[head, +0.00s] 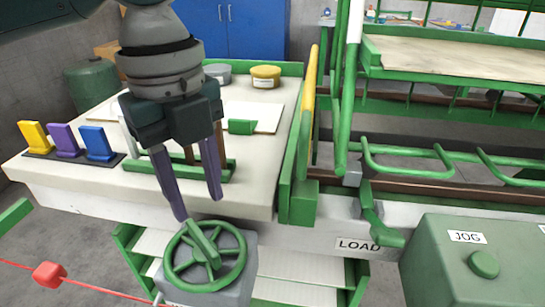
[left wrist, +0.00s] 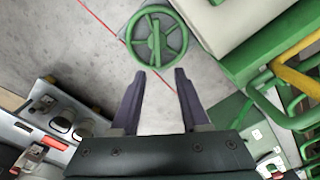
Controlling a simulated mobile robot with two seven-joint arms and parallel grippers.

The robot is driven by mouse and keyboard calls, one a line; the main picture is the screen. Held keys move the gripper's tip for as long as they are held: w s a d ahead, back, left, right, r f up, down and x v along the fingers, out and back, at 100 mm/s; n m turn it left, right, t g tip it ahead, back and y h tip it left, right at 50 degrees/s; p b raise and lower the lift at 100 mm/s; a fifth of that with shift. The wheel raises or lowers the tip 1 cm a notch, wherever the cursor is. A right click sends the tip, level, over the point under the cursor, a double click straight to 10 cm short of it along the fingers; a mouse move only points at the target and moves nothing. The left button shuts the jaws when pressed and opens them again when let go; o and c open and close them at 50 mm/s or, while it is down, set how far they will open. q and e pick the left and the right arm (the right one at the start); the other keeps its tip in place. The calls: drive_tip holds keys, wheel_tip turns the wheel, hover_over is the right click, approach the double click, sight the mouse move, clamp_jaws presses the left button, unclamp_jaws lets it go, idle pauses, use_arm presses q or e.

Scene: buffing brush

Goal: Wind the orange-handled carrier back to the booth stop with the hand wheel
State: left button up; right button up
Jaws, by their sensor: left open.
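The green hand wheel (head: 166,268) sits on a grey box (head: 238,284) at the bottom of the head view, below the white table's front edge. My left gripper (head: 198,208) is open and empty, fingers pointing down, just above and behind the wheel in the head view. In the left wrist view the wheel (left wrist: 157,60) lies beyond the open fingertips (left wrist: 160,73), with nothing between them. I cannot make out an orange-handled carrier or a booth stop. My right gripper is not in view.
The white table (head: 90,190) holds yellow, purple and blue upright pieces at left. A green box marked JOG (head: 440,262) stands at right, beside a beam labelled LOAD (head: 335,228). A red cord with a red block (head: 48,274) crosses the lower left.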

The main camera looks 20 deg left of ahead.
sight(201, 236)
use_arm(q)
drive_tip(key=shift+w+a+f+b, duration=0.1)
drive_tip(key=shift+w+a+b, duration=0.1)
drive_tip(key=shift+a, duration=0.25)
drive_tip(key=shift+w+a+f+b, duration=0.1)
drive_tip(key=shift+w+a, duration=0.05)
drive_tip(key=shift+a, duration=0.3)
drive_tip(key=shift+m, duration=0.3)
wheel_tip(201, 236, down, 9)
drive_tip(key=b, duration=0.2)
drive_tip(key=shift+f+b, duration=0.2)
drive_tip(key=shift+b, duration=0.2)
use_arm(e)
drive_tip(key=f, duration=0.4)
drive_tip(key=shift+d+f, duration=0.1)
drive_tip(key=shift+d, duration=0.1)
use_arm(q)
drive_tip(key=shift+c, duration=0.3)
drive_tip(key=shift+d, duration=0.1)
clamp_jaws()
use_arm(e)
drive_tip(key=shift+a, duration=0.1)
